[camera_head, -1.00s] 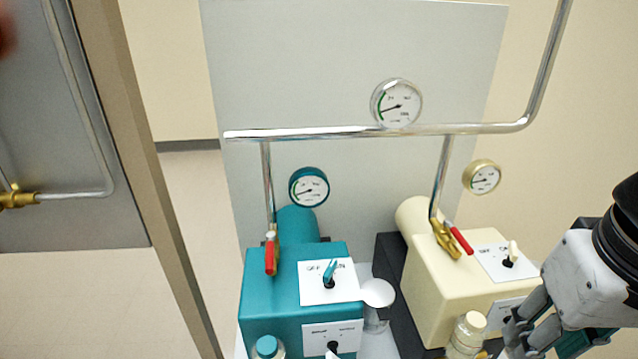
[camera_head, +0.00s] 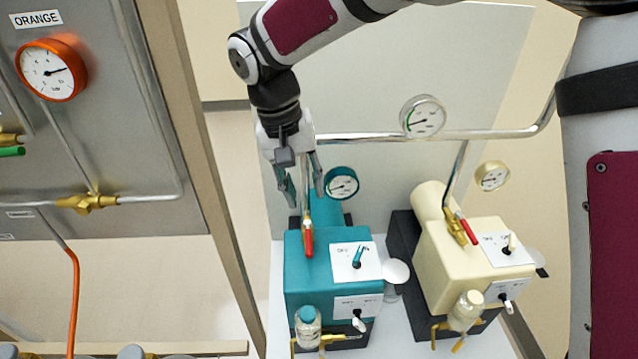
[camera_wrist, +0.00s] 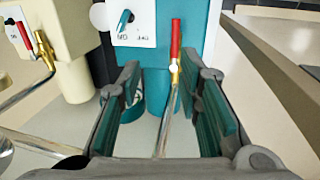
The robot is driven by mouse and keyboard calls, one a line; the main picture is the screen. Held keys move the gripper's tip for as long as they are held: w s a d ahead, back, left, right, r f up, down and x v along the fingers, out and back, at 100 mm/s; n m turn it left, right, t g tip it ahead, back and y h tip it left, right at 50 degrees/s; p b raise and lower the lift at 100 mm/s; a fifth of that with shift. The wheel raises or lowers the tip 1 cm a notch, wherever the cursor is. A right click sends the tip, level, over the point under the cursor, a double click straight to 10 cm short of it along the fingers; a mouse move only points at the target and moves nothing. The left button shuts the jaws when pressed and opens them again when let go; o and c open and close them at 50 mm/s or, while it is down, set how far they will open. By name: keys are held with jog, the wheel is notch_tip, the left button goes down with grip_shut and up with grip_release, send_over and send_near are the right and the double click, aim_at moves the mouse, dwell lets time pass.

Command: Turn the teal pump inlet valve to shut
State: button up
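The teal pump (camera_head: 315,270) stands on a white surface, with its inlet valve's red lever (camera_head: 308,242) on the pipe at its upper left. The lever lies in line with the pipe. My gripper (camera_head: 305,195) is just above the valve with its fingers apart on either side of the pipe. In the wrist view the red lever (camera_wrist: 176,38) and its brass body (camera_wrist: 174,70) lie ahead of my open fingers (camera_wrist: 165,105), with the pipe running between them. Nothing is held. The valve body is partly hidden in the head view.
A cream pump (camera_head: 455,260) with its own red-handled valve (camera_head: 467,230) stands to the right. A teal gauge (camera_head: 342,183) is close right of my gripper. A horizontal pipe (camera_head: 380,136) runs behind. A panel edge (camera_head: 225,190) stands to the left.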

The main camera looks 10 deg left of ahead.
jog(key=a, duration=0.3)
jog(key=p, duration=0.3)
send_near(308, 242)
jog(key=x, duration=0.8)
jog(key=shift+f, duration=0.1)
grip_shut()
